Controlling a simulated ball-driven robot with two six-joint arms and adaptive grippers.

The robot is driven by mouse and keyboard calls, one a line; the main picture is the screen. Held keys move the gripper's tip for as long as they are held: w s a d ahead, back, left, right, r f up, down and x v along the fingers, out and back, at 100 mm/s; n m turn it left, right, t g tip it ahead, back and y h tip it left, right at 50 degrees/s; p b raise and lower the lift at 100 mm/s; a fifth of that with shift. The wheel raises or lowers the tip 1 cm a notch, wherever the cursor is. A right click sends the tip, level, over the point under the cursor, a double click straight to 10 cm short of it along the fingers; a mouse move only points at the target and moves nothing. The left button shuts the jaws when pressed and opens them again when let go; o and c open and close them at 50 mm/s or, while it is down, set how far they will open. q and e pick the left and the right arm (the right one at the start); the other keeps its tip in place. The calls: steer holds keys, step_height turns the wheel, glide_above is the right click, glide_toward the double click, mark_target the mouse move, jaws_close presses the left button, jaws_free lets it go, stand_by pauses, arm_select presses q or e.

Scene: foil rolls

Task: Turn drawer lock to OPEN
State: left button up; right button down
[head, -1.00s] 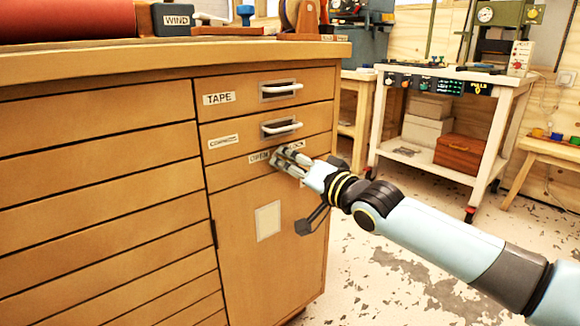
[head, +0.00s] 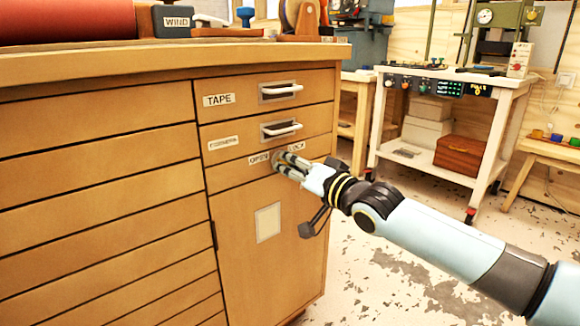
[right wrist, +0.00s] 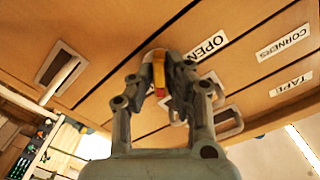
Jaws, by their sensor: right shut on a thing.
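The drawer lock is a small knob (right wrist: 159,76), yellow with a red tip, on the wooden cabinet front; the tip points down in the right wrist view. The OPEN label (right wrist: 207,45) is to its upper right there and also shows in the head view (head: 259,160). The LOCK label (head: 297,147) is right of the lock in the head view. My right gripper (head: 280,164) is at the lock, shut on the knob, and its fingers hide most of the knob in the head view. My left gripper is not in view.
The TAPE drawer handle (head: 281,90) and CORNERS drawer handle (head: 281,129) stick out just above my right gripper.

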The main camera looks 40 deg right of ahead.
steer(key=n, duration=0.2)
steer(key=shift+f+n, duration=0.1)
steer(key=shift+n, duration=0.2)
steer(key=n, duration=0.3)
steer(key=shift+n, duration=0.7)
steer(key=n+b, duration=0.1)
steer(key=n, duration=0.2)
steer(key=shift+d+n, duration=0.1)
steer(key=shift+n, duration=1.5)
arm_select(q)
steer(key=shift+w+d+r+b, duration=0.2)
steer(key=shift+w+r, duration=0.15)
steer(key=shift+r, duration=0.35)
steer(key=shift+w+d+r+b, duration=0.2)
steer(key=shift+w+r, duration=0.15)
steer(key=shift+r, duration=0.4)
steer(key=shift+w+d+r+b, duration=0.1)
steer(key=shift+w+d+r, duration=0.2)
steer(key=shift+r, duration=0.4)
arm_select(e)
steer(key=shift+n, duration=1.6)
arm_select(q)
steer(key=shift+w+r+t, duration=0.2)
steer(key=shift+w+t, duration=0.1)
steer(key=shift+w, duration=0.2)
